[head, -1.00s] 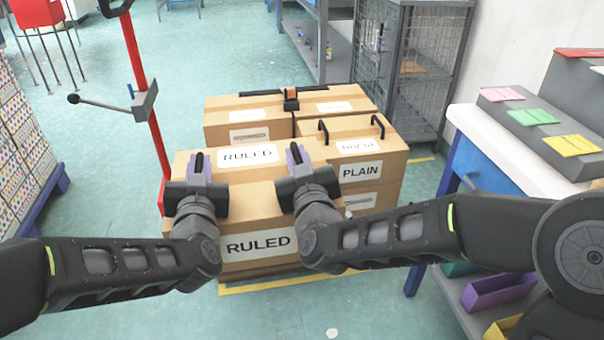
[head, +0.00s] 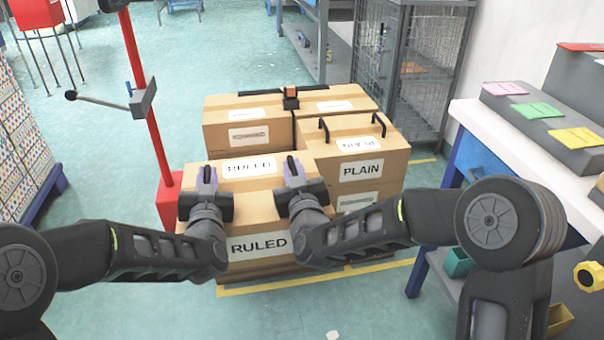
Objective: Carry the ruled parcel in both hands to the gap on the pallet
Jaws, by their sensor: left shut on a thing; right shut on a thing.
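The ruled parcel (head: 240,183), a cardboard box with white RULED labels on top and front, stands at the front left of the stack. It is beside the plain parcel (head: 358,148) and in front of a dark-strapped carton (head: 232,115). My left gripper (head: 207,178) and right gripper (head: 293,170) are shut on the ruled parcel at its top, left and right. Their jaws and wrists hide the grip points and part of its front. The parcel looks level. Its underside and the pallet beneath are hidden, so I cannot tell if it rests there.
A red post (head: 146,95) with a red base (head: 168,200) stands close to the parcel's left. Yellow floor lines (head: 300,281) run in front. A wire cage (head: 420,75) is behind right, and a workbench (head: 500,140) at right.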

